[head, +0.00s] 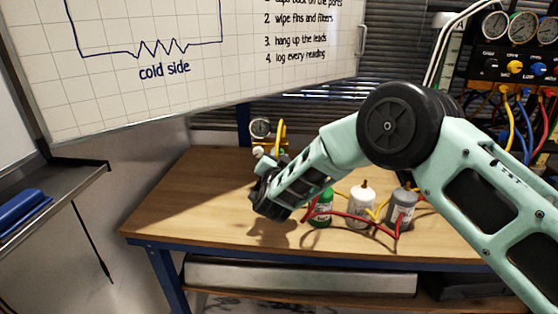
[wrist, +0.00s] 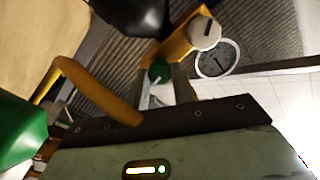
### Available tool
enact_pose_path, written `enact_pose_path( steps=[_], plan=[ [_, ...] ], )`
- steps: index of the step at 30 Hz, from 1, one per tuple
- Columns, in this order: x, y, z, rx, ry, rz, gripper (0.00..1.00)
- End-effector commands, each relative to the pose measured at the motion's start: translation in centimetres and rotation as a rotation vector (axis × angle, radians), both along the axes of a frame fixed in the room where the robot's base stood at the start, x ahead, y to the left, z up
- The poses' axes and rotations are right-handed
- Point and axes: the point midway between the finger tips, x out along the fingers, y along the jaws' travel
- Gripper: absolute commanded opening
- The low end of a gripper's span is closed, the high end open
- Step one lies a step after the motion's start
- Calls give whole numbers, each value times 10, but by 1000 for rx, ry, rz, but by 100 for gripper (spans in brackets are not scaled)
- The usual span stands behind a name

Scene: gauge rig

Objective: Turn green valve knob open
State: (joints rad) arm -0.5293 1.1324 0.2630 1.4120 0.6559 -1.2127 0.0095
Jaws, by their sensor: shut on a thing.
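The green valve knob (wrist: 160,72) shows in the wrist view between the two fingers of my gripper (wrist: 161,85), which is shut on it. The knob sits on a yellow-orange fitting (wrist: 185,45), beside a white knob (wrist: 204,33) and a round dial gauge (wrist: 217,59). In the head view the gauge (head: 260,127) and white knob (head: 258,152) stand just beyond my wrist, at the back of the bench. My arm hides most of the green knob and the fingertips there. I cannot tell how far the knob is turned.
Green (head: 322,212), white (head: 362,208) and grey (head: 401,210) bottles with red and yellow hoses stand right of my gripper on the wooden bench (head: 185,200). A thick yellow hose (wrist: 105,95) passes close to my gripper. The bench's left part is clear.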

Motion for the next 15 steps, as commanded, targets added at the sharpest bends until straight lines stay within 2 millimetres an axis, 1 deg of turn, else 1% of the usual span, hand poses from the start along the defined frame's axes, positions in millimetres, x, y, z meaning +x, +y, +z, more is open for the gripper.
enact_pose_path(
  steps=[15],
  plan=[
    [-1, 1, -1, -487, -8, 1, 2]
  ],
)
